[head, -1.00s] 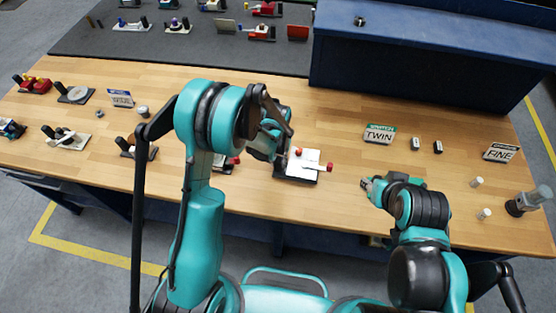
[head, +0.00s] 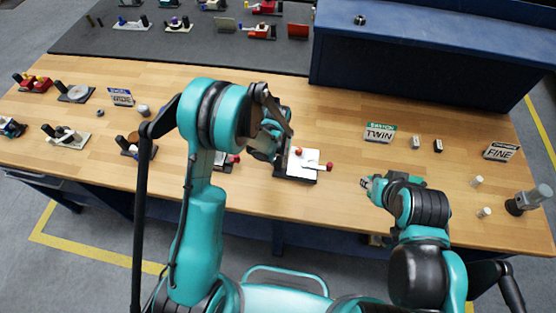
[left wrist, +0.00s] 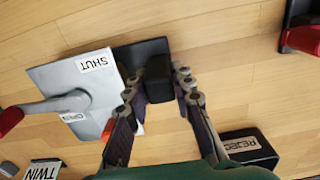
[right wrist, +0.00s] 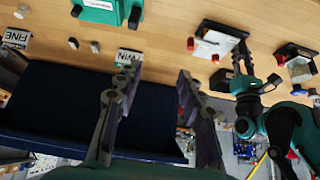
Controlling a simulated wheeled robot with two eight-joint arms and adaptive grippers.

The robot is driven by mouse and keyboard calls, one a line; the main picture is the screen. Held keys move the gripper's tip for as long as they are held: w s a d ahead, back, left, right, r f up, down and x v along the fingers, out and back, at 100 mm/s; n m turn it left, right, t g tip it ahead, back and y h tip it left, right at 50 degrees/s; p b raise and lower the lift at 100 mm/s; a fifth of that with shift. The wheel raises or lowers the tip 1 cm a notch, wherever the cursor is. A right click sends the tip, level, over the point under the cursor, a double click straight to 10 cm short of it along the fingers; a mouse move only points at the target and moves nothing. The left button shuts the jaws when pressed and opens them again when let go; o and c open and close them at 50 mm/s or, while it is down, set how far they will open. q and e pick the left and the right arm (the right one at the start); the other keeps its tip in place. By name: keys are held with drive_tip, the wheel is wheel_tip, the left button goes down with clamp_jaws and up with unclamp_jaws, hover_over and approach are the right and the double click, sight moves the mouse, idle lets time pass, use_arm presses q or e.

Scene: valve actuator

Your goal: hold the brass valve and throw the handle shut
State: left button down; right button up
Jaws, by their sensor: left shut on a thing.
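The valve (head: 305,163) is a pale grey-white plate on a black base, near the table's front middle; I see no brass colour. In the left wrist view its plate (left wrist: 105,85) carries a SHUT label (left wrist: 93,63) and an OPEN label (left wrist: 72,117). The grey handle (left wrist: 50,105) ends in a red knob (left wrist: 8,121) and lies beside the OPEN label. My left gripper (left wrist: 157,85) is shut on the black block (left wrist: 158,72) at the valve's end. My right gripper (right wrist: 158,80) is open and empty, right of the valve in the head view.
A TWIN sign (head: 379,133), a FINE sign (head: 501,151) and small blocks stand to the right. Other fixtures (head: 75,93) stand on the left. A raised blue cabinet (head: 420,65) bounds the back right. The table right of the valve is largely clear.

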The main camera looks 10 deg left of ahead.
idle(0.4)
drive_tip(key=n+g, duration=0.7)
drive_tip(key=n, duration=0.1)
hover_over(330, 164)
wheel_tip(330, 164, down, 10)
wheel_tip(330, 164, down, 11)
drive_tip(key=shift+f, duration=0.1)
clamp_jaws()
